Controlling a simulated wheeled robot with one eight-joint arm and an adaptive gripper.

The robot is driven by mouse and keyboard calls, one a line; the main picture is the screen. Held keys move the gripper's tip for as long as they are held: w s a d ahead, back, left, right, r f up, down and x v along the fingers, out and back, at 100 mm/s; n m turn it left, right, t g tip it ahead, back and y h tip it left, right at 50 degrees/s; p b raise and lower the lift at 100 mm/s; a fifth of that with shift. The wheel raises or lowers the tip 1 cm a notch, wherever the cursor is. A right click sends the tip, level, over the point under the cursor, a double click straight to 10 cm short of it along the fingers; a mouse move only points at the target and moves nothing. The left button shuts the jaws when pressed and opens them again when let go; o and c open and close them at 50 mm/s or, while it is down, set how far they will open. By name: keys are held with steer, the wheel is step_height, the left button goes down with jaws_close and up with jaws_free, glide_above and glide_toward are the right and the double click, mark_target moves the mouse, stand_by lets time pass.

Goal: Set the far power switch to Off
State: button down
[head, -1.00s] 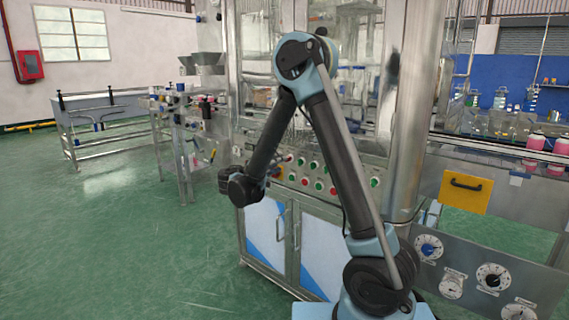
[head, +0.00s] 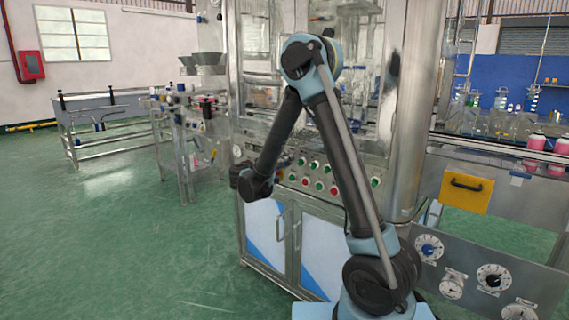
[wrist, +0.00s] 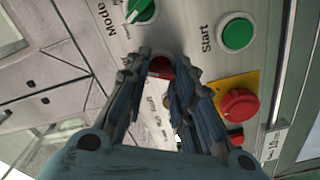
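In the wrist view my gripper (wrist: 161,64) points at a metal control panel with its two fingers apart. A red control (wrist: 160,67) shows in the gap between the fingertips; whether they touch it is unclear. A printed label beside it is partly covered and not readable, so I cannot tell whether this is the power switch. In the head view the end of my arm (head: 252,183) is at the left end of the button panel (head: 335,171), and its fingers are hard to make out.
A green Mode selector (wrist: 141,10), a green Start button (wrist: 237,33) and a red mushroom button (wrist: 238,104) on a yellow plate lie close around the fingers. Cabinet doors (head: 264,232) are below the panel. Green floor is clear to the left.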

steer(key=shift+f+n, duration=0.1)
steer(key=shift+n, duration=0.2)
steer(key=n, duration=1.1)
steer(key=shift+f, duration=0.25)
steer(key=shift+n, duration=0.3)
stand_by(0.3)
steer(key=c, duration=1.4)
jaws_free()
steer(key=shift+o, duration=0.2)
steer(key=shift+s+a, duration=0.1)
steer(key=v, duration=1.1)
steer(key=shift+s+a, duration=0.3)
